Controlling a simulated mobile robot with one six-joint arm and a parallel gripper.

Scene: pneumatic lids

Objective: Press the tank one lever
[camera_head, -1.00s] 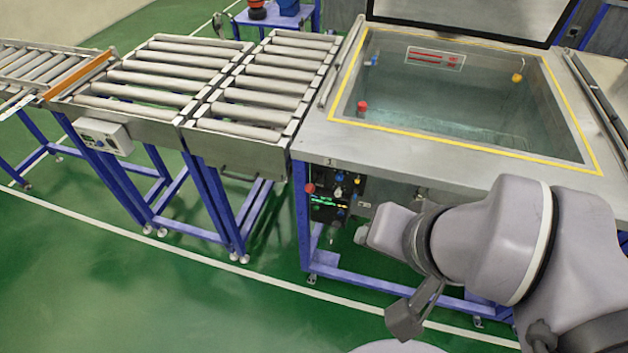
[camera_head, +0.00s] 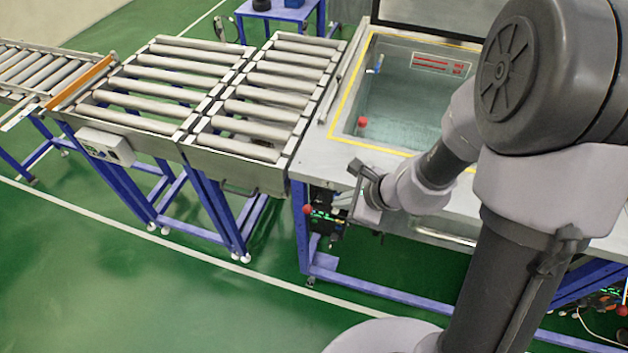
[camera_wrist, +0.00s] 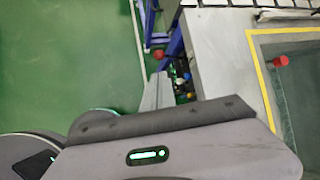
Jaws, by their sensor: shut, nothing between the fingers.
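The tank (camera_head: 318,152) is a grey steel box with a yellow line around its open top. Below its left front corner is a small dark control panel (camera_head: 328,217) with green lights. A red knob (camera_head: 308,209), apparently the lever's end, sticks out at its left. In the wrist view the red knob (camera_wrist: 158,54) shows beyond my fingers, with the panel (camera_wrist: 182,82) partly hidden beside it. My gripper (camera_wrist: 158,92) is shut and empty. In the head view it is just right of the panel, apart from the knob; its fingertips are hard to make out.
A roller conveyor (camera_head: 262,112) adjoins the tank on the left, on blue legs. The tank lid (camera_head: 425,20) stands open at the back. A red part (camera_head: 361,121) shows inside the tank. Green floor is clear in front of the conveyor.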

